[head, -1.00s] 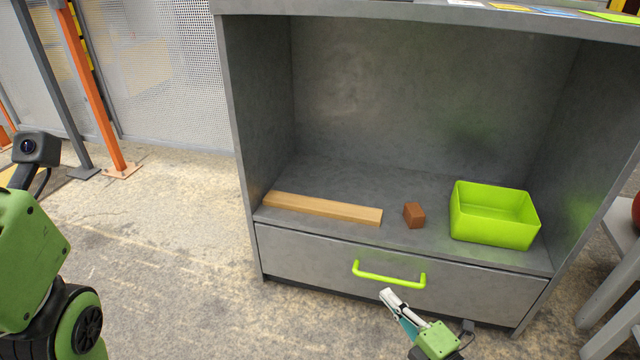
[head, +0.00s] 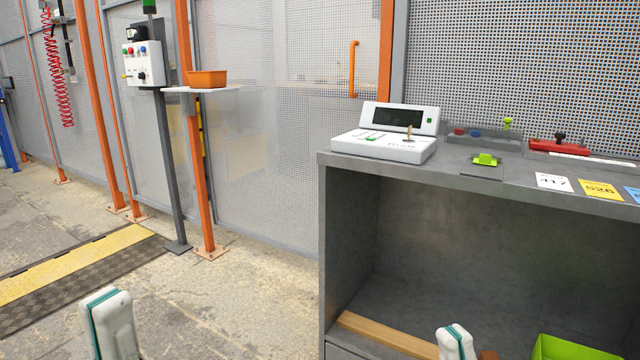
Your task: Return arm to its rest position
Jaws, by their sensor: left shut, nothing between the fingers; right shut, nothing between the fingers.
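My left gripper (head: 112,325) rises from the bottom left of the head view, over the floor. It looks pale with a teal pad, and its fingers are shut with nothing held. My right gripper (head: 457,343) shows at the bottom edge, in front of the grey cabinet's opening. It is also shut and empty. Only the upper tips of both grippers are in the picture; the arms behind them are out of view.
The grey cabinet (head: 348,250) holds a wooden board (head: 385,334) and a green bin (head: 566,348), cut off below. A white device (head: 385,148) stands on its top. An orange tray (head: 207,79) sits on a shelf by the mesh fence. Floor left of the cabinet is open.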

